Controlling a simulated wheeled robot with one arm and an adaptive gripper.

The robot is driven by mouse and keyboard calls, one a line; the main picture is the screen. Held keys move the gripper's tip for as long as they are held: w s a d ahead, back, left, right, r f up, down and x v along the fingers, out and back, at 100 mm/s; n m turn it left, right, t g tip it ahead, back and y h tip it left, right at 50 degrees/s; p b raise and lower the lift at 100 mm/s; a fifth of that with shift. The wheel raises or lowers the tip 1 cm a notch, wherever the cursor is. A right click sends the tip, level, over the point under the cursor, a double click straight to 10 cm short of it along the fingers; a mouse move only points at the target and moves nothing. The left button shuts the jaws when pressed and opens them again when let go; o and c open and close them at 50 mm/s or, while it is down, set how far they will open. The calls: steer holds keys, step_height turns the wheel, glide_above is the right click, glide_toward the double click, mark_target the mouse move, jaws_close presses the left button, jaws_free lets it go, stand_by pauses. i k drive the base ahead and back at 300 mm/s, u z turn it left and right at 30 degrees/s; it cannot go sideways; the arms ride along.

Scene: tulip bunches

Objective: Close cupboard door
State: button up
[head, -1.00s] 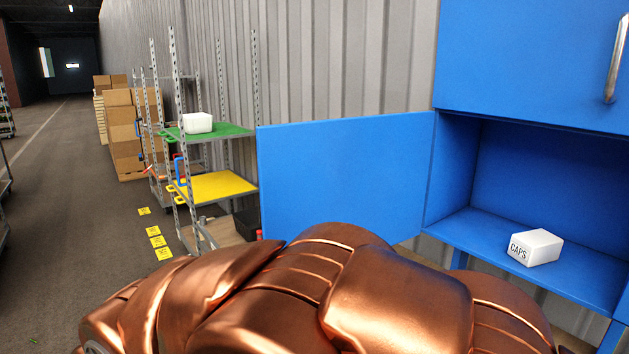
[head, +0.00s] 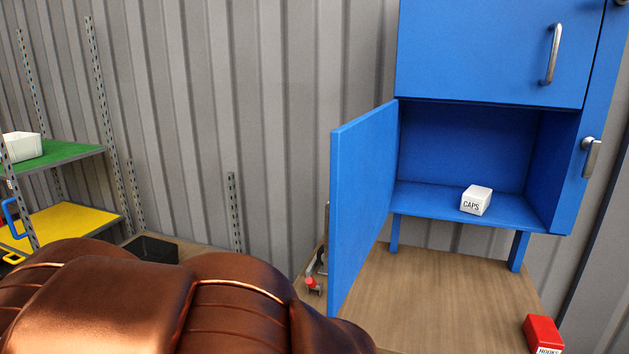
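The blue cupboard (head: 560,170) stands on legs above a wooden worktop, right of the middle. Its lower door (head: 358,205) is hinged on the left and stands wide open, swung out towards me. The open lower compartment holds a white box marked CAPS (head: 476,200). The upper door (head: 480,45) is shut and has a metal handle. My copper-coloured arm fills the lower left of the view, left of the open door. My gripper is not in view.
A red box (head: 543,335) sits at the worktop's (head: 440,290) front right. A red-tipped tool (head: 313,285) lies left of the door. A rack with a green shelf (head: 60,155) and a yellow shelf (head: 65,222) stands at left. A black bin (head: 150,248) is low beside it.

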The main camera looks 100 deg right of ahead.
mark_target(356, 210)
steer(key=z, duration=3.9)
steer(key=k, duration=1.3)
steer(key=u, duration=0.8)
steer(key=i, duration=1.05)
steer(key=u, duration=0.85)
steer(key=i, duration=0.3)
